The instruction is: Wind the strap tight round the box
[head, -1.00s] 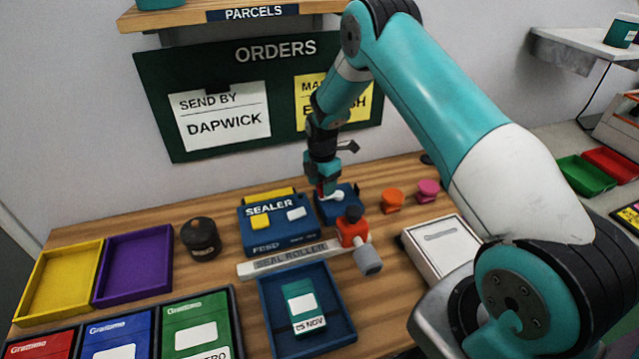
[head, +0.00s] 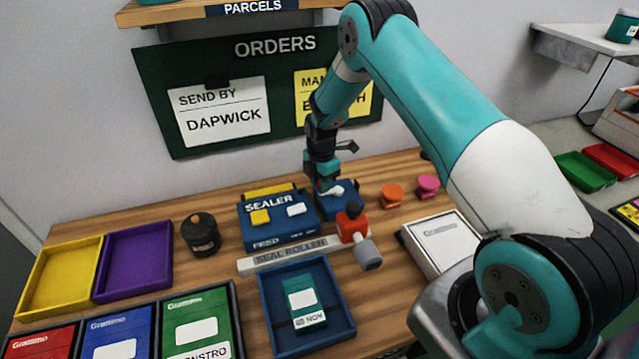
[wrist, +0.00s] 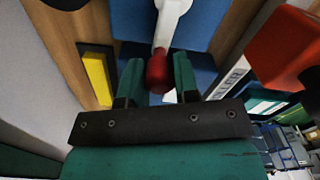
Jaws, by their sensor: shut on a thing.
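A blue crank unit (head: 336,208) stands right of the sealer. Its white crank arm (wrist: 172,20) ends in a red knob (wrist: 157,74). My gripper (wrist: 157,72) is shut on the red knob, one teal finger on each side; in the head view my gripper (head: 324,182) is at the crank unit and mostly covers the knob. A teal box (head: 304,301) with a white label and a "05 NOV" tag lies in a dark blue tray (head: 344,325) in front of the seal roller.
The blue sealer (head: 275,228) is left of the crank unit. A red-and-grey handle (head: 353,230) stands close in front of it. Orange (head: 392,197) and pink (head: 427,187) knobs are to the right. A dark round canister (head: 201,235) is left of the sealer.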

